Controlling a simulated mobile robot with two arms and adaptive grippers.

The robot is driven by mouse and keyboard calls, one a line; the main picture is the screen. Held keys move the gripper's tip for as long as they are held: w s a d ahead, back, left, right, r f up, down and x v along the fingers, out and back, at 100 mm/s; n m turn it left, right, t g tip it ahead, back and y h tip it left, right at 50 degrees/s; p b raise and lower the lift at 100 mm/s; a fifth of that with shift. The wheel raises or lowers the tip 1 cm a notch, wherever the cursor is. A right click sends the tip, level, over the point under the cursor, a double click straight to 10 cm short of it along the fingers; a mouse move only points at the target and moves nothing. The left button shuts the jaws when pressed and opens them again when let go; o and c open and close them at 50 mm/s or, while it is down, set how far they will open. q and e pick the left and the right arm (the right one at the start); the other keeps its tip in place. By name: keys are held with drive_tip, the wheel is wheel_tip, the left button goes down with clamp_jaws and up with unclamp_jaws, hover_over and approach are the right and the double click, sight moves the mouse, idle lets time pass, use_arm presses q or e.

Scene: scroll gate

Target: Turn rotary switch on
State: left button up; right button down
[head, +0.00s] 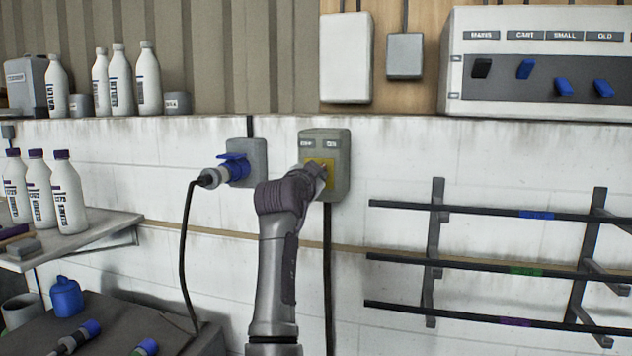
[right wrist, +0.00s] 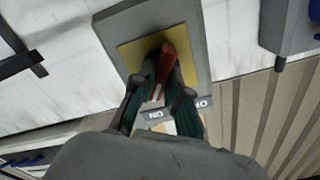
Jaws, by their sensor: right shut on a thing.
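The rotary switch is a grey wall box (head: 339,148) with a yellow plate and two small labels along its top edge. In the right wrist view its red knob (right wrist: 168,58) stands out from the yellow plate (right wrist: 133,53). My right gripper (head: 322,172) reaches up to the box and covers the knob in the head view. In the right wrist view my right gripper (right wrist: 164,74) is shut on the red knob, one finger on each side. My left gripper is not in view.
A blue plug in a grey socket (head: 258,160) is just left, its black cable hanging down. A rack with black bars (head: 470,208) stands out from the wall at right. A panel with several levers (head: 540,50) is above right. Bottles (head: 148,80) line the ledge at left.

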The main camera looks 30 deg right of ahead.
drive_tip(key=shift+m, duration=0.5)
drive_tip(key=c, duration=1.2)
unclamp_jaws()
drive_tip(key=shift+w+f, duration=0.1)
drive_tip(key=v, duration=0.7)
drive_tip(key=shift+a, duration=0.15)
